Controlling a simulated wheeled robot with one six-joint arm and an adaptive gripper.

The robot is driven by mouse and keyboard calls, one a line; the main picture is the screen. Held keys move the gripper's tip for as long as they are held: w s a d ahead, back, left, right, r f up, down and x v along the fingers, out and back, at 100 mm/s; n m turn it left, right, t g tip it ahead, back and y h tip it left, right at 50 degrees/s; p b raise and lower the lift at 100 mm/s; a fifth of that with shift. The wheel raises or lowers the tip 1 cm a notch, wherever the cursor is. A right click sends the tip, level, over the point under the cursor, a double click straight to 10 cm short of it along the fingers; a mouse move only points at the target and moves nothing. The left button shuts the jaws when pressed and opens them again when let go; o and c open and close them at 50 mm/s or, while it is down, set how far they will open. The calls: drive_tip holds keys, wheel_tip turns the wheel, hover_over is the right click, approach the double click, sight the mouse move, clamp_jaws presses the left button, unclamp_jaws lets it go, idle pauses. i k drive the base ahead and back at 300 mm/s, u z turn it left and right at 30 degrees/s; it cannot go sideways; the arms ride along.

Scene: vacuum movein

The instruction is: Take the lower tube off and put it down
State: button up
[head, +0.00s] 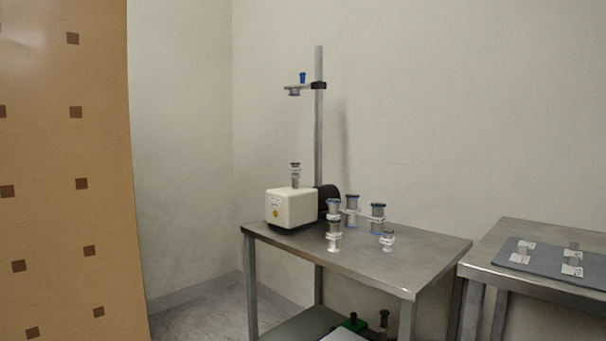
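A white boxy pump (291,207) stands on the left of the metal table. A short metal tube (295,180) with a dark-rimmed top stands upright on it. A column of metal tube pieces (333,228) with pale bands stands at the table's middle, one piece above another. Another tube piece (352,208) with a dark rim is behind it, and one (377,216) is to the right. I cannot tell which piece is the lower tube, or exactly how the pieces join. My gripper is not in view.
A tall post (319,130) holds a clamp (301,86) with a blue-topped part above the pump. A small fitting (387,239) stands on the table (415,262), whose right part is bare. A second table (540,225) bears a grey mat (545,265) with labelled pieces. An orange panel (60,180) fills the left.

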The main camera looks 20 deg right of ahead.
sight(294, 169)
drive_tip(key=u, duration=0.65)
drive_tip(key=i, duration=1.9)
drive_tip(key=z, duration=0.4)
